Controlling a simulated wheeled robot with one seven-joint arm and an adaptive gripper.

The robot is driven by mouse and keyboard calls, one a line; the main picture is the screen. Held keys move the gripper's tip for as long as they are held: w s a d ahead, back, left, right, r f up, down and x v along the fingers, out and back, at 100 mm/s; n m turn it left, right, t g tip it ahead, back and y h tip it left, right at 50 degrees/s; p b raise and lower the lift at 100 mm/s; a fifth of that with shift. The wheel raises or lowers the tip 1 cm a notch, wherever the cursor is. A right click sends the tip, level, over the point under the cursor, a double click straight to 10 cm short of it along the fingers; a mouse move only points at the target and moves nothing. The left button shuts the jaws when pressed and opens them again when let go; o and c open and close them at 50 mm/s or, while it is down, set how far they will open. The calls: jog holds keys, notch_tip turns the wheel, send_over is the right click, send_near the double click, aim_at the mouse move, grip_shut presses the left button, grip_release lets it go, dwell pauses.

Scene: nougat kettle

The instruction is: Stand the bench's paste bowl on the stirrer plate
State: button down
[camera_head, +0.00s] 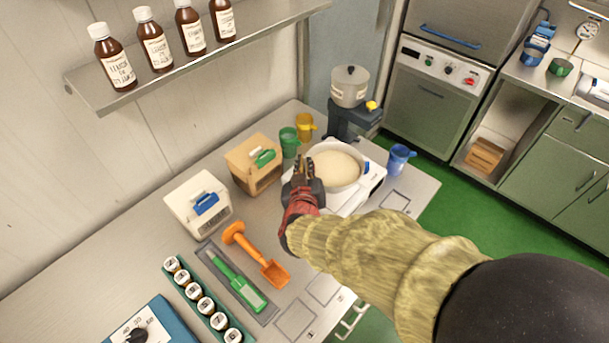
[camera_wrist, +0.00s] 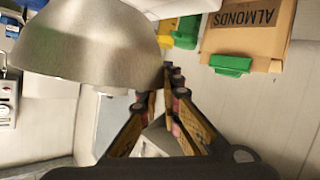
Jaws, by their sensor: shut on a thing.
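The paste bowl (camera_head: 346,187) is pale and round, with cream-coloured paste inside, near the far end of the bench. My gripper (camera_head: 304,172) is shut on the near left side of its rim. In the wrist view the bowl (camera_wrist: 90,45) is a large grey curved wall, and the fingertips (camera_wrist: 170,78) meet at its edge. The white stirrer plate (camera_head: 376,180) shows under and to the right of the bowl. The bowl looks level and over the plate. I cannot tell whether it touches the plate, as the bowl and my gripper hide much of the top.
A green cup (camera_head: 289,141), a yellow cup (camera_head: 305,126) and an almonds carton (camera_head: 253,165) stand behind and left. A blue jug (camera_head: 399,158) stands right, and a dark stand with a grey pot (camera_head: 349,87) behind. An orange scoop (camera_head: 258,255) lies nearer.

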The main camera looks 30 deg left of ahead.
jog(key=shift+w+a+f+b, duration=0.25)
jog(key=shift+w+f, duration=0.1)
jog(key=shift+f, duration=0.6)
jog(key=shift+w+a+f+b, duration=0.3)
jog(key=shift+w+f, duration=0.05)
jog(key=shift+f, duration=0.55)
jog(key=shift+w+a+f+b, duration=0.25)
jog(key=shift+w+f, duration=0.1)
jog(key=shift+f, duration=0.6)
jog(key=shift+f, duration=0.1)
jog(key=c, duration=2.5)
grip_release()
jog(key=shift+f, duration=0.25)
jog(key=o, duration=0.5)
jog(key=shift+r, duration=0.1)
jog(key=shift+r, duration=0.2)
jog(key=p+v, duration=0.2)
jog(key=v, duration=1)
jog(key=shift+p, duration=0.3)
